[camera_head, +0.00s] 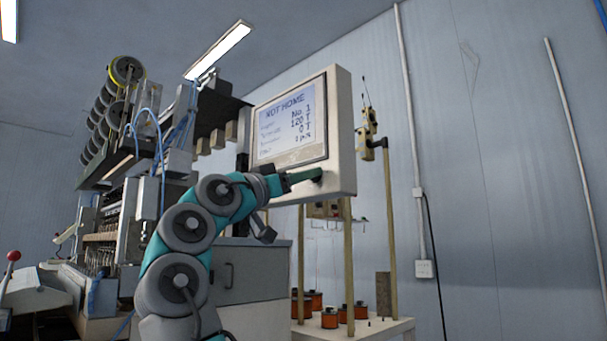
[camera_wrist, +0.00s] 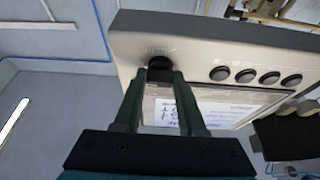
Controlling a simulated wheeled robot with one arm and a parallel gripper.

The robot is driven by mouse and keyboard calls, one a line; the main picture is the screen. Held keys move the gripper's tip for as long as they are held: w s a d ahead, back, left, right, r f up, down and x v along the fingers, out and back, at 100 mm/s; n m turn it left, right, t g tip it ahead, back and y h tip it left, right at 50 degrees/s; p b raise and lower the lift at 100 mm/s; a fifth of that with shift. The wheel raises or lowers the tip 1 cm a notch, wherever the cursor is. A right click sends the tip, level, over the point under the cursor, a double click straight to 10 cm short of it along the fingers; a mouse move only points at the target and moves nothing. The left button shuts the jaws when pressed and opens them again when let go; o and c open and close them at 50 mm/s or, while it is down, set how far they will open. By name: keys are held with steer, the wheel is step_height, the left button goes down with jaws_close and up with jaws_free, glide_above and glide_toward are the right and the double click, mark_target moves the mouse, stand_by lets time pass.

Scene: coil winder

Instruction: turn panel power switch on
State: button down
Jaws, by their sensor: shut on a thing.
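The control panel (camera_head: 343,135) is a cream box with a lit screen (camera_head: 292,122) that reads "NOT HOME". In the wrist view the panel (camera_wrist: 190,42) shows upside down, with a black round power switch knob (camera_wrist: 159,66) on its lower edge strip. My gripper (camera_head: 316,174) reaches the panel's lower right corner. In the wrist view its two green fingers (camera_wrist: 160,78) are shut on the black knob, one on each side. The fingers hide part of the knob, and its pointer mark cannot be made out.
Several dark round buttons (camera_wrist: 245,76) sit in a row beside the knob. A winding machine (camera_head: 120,160) with spools stands left of my arm. Below the panel, a white table (camera_head: 375,328) holds several orange coils (camera_head: 329,318).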

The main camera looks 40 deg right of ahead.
steer(key=shift+c, duration=2.4)
jaws_free()
steer(key=b+v, duration=0.2)
steer(key=v, duration=0.5)
steer(key=shift+a+f, duration=0.2)
steer(key=shift+a, duration=0.15)
